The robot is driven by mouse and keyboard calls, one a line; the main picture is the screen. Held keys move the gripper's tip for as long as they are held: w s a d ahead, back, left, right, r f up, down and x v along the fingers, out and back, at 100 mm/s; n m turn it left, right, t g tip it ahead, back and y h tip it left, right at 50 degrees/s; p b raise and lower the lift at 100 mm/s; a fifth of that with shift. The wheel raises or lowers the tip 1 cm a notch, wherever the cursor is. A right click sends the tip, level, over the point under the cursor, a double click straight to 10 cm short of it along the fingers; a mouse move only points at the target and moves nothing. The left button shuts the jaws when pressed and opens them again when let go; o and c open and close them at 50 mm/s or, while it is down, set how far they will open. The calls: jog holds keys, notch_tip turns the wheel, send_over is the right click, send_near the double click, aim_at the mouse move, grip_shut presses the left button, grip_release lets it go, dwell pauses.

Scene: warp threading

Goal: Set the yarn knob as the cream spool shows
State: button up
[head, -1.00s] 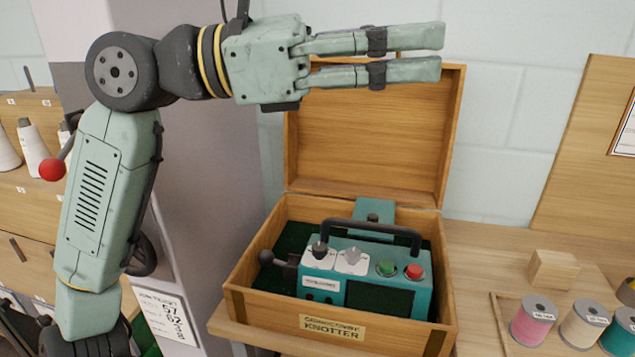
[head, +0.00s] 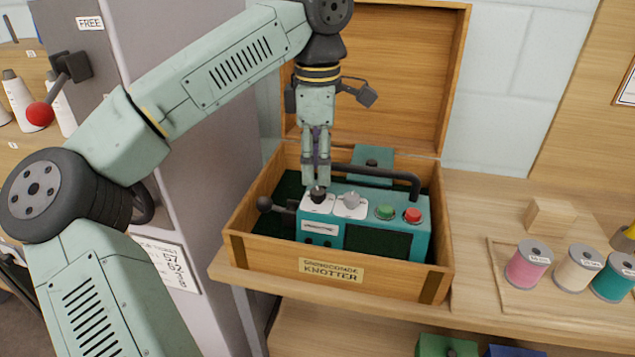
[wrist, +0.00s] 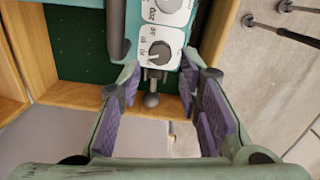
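The teal knotter (head: 421,240) stands inside an open wooden box. On its top left is a black knob (head: 317,196) on a white dial plate; it also shows in the wrist view (wrist: 159,53) with small marks around it. A grey knob (head: 351,199) sits just right of it. Which one is the yarn knob I cannot read. My gripper (head: 317,181) points straight down just over the black knob. In the wrist view its purple-padded fingers are apart, the black knob lying between the tips; contact is not visible. The cream spool (head: 577,269) stands at the right, its label too small to read.
A pink spool (head: 529,265) and a teal spool (head: 613,278) flank the cream one on a tray. The knotter's dark handle (head: 385,174) arches close behind the knobs. The box lid (head: 400,80) stands open behind. Green (head: 384,212) and red (head: 412,215) buttons lie to the right.

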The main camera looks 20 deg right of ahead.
aim_at(318, 191)
jog(key=shift+f, duration=2.3)
grip_shut()
